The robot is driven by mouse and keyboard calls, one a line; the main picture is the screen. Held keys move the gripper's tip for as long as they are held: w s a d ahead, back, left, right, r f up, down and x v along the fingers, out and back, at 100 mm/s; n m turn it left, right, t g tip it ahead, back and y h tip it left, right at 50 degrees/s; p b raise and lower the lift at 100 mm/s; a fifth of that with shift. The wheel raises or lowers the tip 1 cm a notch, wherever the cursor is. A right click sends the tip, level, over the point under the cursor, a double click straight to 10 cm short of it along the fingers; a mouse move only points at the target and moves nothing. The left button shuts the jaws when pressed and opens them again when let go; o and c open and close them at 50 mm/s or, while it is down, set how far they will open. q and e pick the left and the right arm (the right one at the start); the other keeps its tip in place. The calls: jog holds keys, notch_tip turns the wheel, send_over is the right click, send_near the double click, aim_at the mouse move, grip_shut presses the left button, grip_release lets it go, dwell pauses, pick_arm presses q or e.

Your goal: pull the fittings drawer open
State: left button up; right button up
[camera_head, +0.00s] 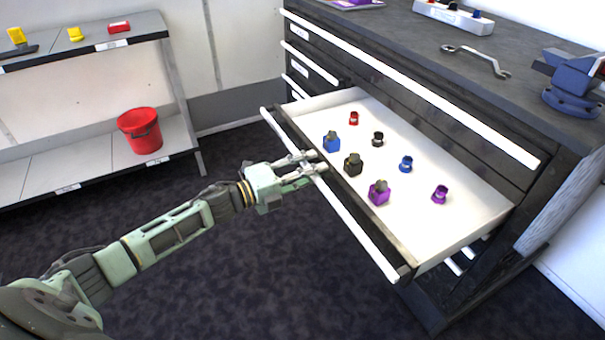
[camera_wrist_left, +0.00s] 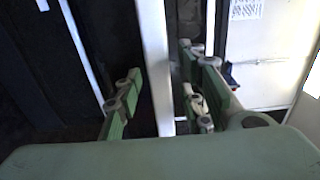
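The fittings drawer (camera_head: 470,212) is pulled well out of the dark cabinet. Its white inside shows several small red, blue, black and purple fittings. A long white handle bar (camera_head: 352,220) runs along its front. My left gripper (camera_head: 310,163) is at this bar, left of its middle. In the left wrist view, the bar (camera_wrist_left: 153,50) passes between the two fingers of my left gripper (camera_wrist_left: 162,92), with a small gap visible on the right side. The fingers are apart, around the bar; firm contact does not show. My right gripper is in neither view.
The cabinet top (camera_head: 440,40) holds a wrench (camera_head: 478,58), a blue vise (camera_head: 572,85) and a white tray (camera_head: 455,16). A shelf with a red bucket (camera_head: 140,131) stands at the left. The dark floor (camera_head: 220,290) before the drawer is clear apart from my arm.

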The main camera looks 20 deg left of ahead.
pick_arm(q)
jog(key=v, duration=1.2)
